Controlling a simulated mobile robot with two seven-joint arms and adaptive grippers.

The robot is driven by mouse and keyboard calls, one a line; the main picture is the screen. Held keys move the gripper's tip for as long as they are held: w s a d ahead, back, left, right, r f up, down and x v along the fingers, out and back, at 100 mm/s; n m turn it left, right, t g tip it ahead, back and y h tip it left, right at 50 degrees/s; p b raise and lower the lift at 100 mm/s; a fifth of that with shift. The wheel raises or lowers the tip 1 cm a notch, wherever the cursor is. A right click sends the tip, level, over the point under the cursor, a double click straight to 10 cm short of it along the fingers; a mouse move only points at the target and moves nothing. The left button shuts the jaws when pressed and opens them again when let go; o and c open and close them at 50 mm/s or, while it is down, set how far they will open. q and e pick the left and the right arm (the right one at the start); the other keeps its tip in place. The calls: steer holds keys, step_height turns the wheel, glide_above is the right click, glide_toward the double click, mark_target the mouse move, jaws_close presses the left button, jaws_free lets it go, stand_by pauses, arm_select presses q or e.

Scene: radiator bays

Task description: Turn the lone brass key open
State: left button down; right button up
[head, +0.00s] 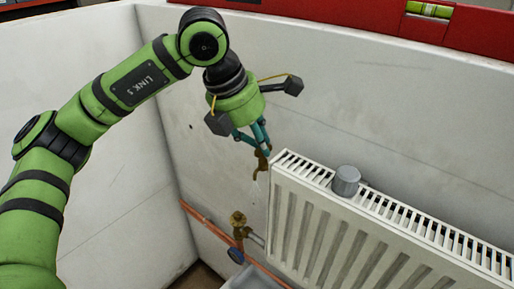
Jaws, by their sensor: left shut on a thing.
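The brass key (262,162) shows as a small brown-gold piece beside the upper left corner of the white radiator (283,176). My left gripper (260,146) comes down from above, and its teal fingers are shut on the top of the key. The fingers hide part of the key. I cannot tell whether the key is seated on a fitting at the radiator's end. My right gripper is not in view.
A brass valve (238,220) sits on the copper pipe (212,227) below the key. A grey cylinder (345,181) stands on the radiator's top grille. A grey container (254,278) is below. A red spirit level (380,22) lies along the wall top. Pale walls close the corner.

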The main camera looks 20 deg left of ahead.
arm_select(q)
steer(key=shift+s+d+f+n, duration=0.2)
steer(key=shift+s+f+n, duration=0.1)
steer(key=shift+n, duration=0.1)
steer(key=c, duration=1.3)
jaws_free()
steer(key=shift+d+r, duration=0.1)
steer(key=shift+d, duration=0.05)
steer(key=shift+w+r, duration=0.1)
steer(key=shift+r, duration=0.1)
steer(key=shift+a+r, duration=0.2)
steer(key=shift+r, duration=0.35)
steer(key=v, duration=0.6)
steer(key=shift+s+r, duration=0.3)
steer(key=shift+s, duration=0.05)
steer(key=shift+c, duration=0.3)
